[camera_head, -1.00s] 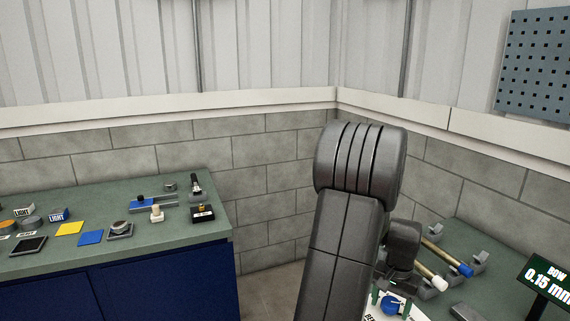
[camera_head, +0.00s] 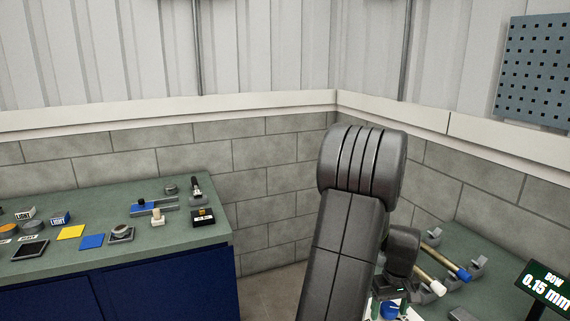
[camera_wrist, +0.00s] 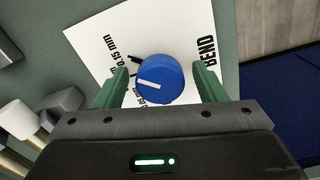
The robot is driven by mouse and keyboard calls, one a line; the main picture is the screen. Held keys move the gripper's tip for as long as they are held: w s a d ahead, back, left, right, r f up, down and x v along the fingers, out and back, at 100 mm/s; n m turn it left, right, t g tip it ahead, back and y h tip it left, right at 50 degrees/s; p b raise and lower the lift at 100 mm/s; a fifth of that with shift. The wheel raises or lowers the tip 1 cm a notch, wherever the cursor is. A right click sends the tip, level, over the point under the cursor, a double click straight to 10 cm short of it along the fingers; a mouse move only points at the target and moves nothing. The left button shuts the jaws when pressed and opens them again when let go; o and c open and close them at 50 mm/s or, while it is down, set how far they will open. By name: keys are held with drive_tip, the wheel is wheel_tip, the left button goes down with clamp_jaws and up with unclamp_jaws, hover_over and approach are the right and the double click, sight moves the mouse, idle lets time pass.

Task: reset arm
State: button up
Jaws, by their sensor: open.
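My gripper (camera_wrist: 164,90) shows in the wrist view with its two green fingers apart. A blue knob (camera_wrist: 158,80) with a white pointer line lies between and beyond the fingers, and I see no finger touching it. The knob sits on a white card (camera_wrist: 190,22) lettered BEND and 0.15 mm. In the head view my dark arm stands in front of the right bench, and the blue knob (camera_head: 389,309) shows small beside it at the bottom edge. The gripper is mostly hidden there.
The right bench (camera_head: 490,238) carries rods on grey holders (camera_head: 477,268) and a display (camera_head: 549,287) reading BOW 0.15 mm. Bare floor shows between the benches.

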drive_tip(key=shift+n, duration=0.8)
